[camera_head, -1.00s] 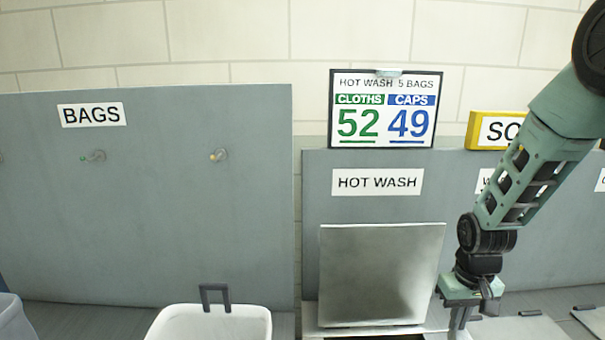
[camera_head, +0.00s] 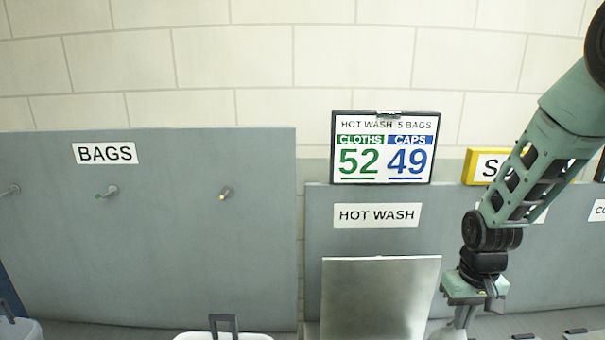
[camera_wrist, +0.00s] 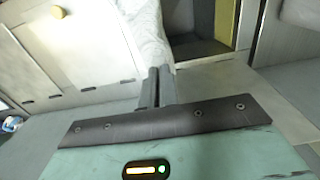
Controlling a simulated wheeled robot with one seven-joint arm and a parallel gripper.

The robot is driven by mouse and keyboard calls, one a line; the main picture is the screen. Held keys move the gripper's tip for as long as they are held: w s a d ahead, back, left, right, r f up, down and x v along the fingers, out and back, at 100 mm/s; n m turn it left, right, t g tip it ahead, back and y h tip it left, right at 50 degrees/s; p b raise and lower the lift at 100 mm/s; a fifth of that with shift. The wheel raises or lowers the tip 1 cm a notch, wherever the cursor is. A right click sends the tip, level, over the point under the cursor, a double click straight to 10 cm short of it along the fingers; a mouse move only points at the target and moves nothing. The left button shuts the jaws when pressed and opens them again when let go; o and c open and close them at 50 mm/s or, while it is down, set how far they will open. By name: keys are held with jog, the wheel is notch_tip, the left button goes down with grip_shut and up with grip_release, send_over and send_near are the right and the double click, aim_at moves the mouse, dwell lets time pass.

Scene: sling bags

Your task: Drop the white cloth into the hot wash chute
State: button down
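The white cloth (camera_wrist: 146,30) hangs from my gripper (camera_wrist: 158,84) in the wrist view. The two grey fingers are close together, shut on its near end. In the head view my gripper (camera_head: 466,314) is at the lower right, beside the hot wash flap, with a pale bit of cloth (camera_head: 449,333) at the bottom edge. The hot wash chute shows as a metal flap (camera_head: 380,300) under the HOT WASH label (camera_head: 377,215); its opening is below the head picture. In the wrist view a dark opening (camera_wrist: 198,48) lies just right of the cloth.
A sign (camera_head: 382,148) reads cloths 52, caps 49. A grey BAGS panel (camera_head: 150,240) with several pegs stands at left. A white bin (camera_head: 222,335) with a dark handle is at the bottom. A yellow-framed sign (camera_head: 484,167) stands behind my arm.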

jog(key=shift+r+p, duration=1.2)
jog(key=shift+r, duration=3.5)
jog(key=a+r, duration=0.3)
jog(key=a, duration=0.9)
jog(key=shift+w, duration=0.25)
jog(key=shift+f, duration=0.15)
notch_tip(320, 180, down, 30)
jog(key=b, duration=2)
jog(key=shift+b, duration=0.35)
jog(key=shift+c, duration=1.4)
grip_release()
